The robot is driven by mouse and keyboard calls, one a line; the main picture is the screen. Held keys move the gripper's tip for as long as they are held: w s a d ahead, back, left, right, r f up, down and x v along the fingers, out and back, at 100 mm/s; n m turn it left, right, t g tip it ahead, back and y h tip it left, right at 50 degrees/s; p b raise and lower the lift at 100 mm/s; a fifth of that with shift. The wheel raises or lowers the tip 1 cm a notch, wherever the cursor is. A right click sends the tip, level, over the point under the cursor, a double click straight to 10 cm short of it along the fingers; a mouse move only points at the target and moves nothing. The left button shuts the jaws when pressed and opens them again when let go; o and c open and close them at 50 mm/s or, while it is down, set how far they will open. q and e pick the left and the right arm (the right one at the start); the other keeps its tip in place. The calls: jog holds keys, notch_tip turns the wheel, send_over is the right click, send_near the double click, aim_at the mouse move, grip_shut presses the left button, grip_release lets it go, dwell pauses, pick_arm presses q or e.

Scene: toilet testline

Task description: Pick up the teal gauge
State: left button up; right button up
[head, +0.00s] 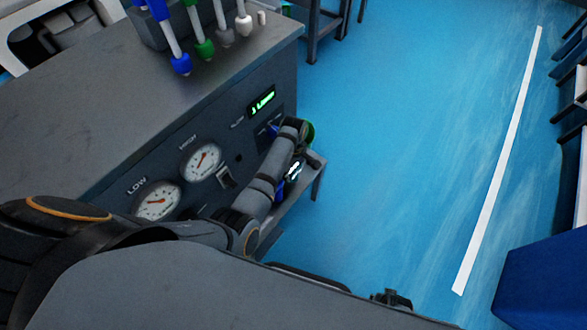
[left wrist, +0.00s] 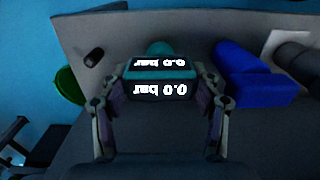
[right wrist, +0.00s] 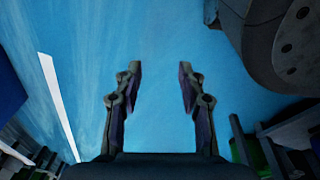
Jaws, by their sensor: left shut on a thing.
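The teal gauge (left wrist: 160,90) shows in the left wrist view as a dark body with teal edges and two lit displays reading 0.0 bar. My left gripper (left wrist: 160,98) is shut on it, one finger at each side. In the head view the gauge's lit display (head: 294,170) shows at the end of my left arm, over the small shelf at the front of the test bench. My left fingers are mostly hidden there by the arm. My right gripper (right wrist: 160,80) is open and empty, with only blue floor beyond it.
The shelf (head: 314,164) juts from the bench panel with LOW and HIGH dials (head: 202,160). A blue block (left wrist: 243,85) lies to the right of the gauge in the left wrist view, a green round thing (left wrist: 70,85) to the left. Open blue floor (head: 410,130) lies right of the bench.

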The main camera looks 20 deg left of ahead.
pick_arm(q)
notch_tip(320, 180, up, 6)
jog(key=p, duration=0.6)
jog(key=shift+r, duration=0.1)
pick_arm(e)
jog(key=s, duration=1)
pick_arm(q)
notch_tip(320, 180, up, 11)
jog(key=p, duration=1.2)
jog(key=shift+r+p, duration=0.15)
jog(key=shift+p, duration=0.25)
pick_arm(e)
notch_tip(320, 180, up, 13)
jog(key=shift+s+d+r, duration=0.15)
jog(key=shift+s, duration=0.2)
pick_arm(q)
notch_tip(320, 180, up, 5)
jog(key=p, duration=0.5)
jog(key=shift+p, duration=0.3)
pick_arm(e)
notch_tip(320, 180, up, 6)
jog(key=shift+f, duration=0.2)
